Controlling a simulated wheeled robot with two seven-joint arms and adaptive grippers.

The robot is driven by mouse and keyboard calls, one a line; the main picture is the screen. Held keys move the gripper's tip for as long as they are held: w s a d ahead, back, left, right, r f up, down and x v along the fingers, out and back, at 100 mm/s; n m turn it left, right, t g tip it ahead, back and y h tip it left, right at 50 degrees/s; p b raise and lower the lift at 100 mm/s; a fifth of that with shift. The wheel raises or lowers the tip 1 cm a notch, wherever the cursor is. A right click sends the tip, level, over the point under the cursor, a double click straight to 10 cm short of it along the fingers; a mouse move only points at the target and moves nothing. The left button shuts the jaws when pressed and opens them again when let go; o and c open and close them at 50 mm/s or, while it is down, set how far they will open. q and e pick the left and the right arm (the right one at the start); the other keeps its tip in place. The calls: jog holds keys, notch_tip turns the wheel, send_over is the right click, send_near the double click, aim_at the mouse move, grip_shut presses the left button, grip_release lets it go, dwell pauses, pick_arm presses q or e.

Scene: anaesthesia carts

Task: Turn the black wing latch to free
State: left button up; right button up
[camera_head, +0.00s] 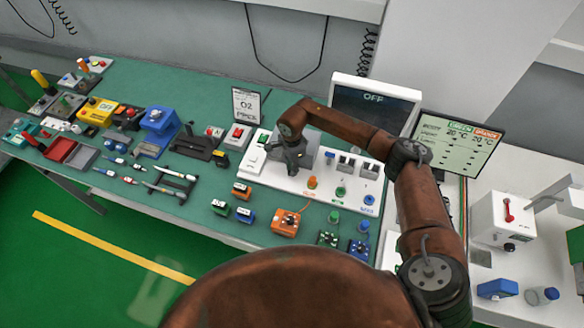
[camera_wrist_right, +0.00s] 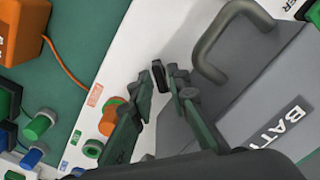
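A grey battery box (camera_wrist_right: 255,90) with a grey carrying handle (camera_wrist_right: 208,55) and a label starting "BATT" fills the right of the right wrist view. In the head view the box (camera_head: 308,150) stands on the white panel, partly behind my right gripper (camera_head: 292,164). In the right wrist view my right gripper (camera_wrist_right: 163,92) has its fingers apart, beside the box's left side. A small black piece (camera_wrist_right: 159,76), apparently the wing latch, shows at the fingertips; whether they touch it is unclear. Its angle cannot be told. My left gripper is out of view.
The white panel (camera_head: 268,178) carries an orange knob (camera_head: 312,182), a green knob (camera_head: 340,192) and switches. A dark "OFF" screen (camera_head: 375,107) stands behind. An orange box with a cable (camera_head: 286,222) and small connectors lie in front. Tools crowd the green bench leftward.

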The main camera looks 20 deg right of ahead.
jog(key=shift+w+f, duration=0.1)
jog(key=shift+c, duration=0.8)
grip_shut()
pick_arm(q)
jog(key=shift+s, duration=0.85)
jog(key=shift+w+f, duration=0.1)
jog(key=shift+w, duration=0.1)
pick_arm(e)
jog(key=shift+m, duration=0.3)
jog(key=shift+m+b, duration=0.55)
jog(key=shift+m, duration=0.35)
jog(key=m, duration=0.3)
jog(key=shift+b, duration=0.4)
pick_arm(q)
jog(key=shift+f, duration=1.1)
pick_arm(e)
jog(key=shift+r+m, duration=0.2)
jog(key=shift+m, duration=1.8)
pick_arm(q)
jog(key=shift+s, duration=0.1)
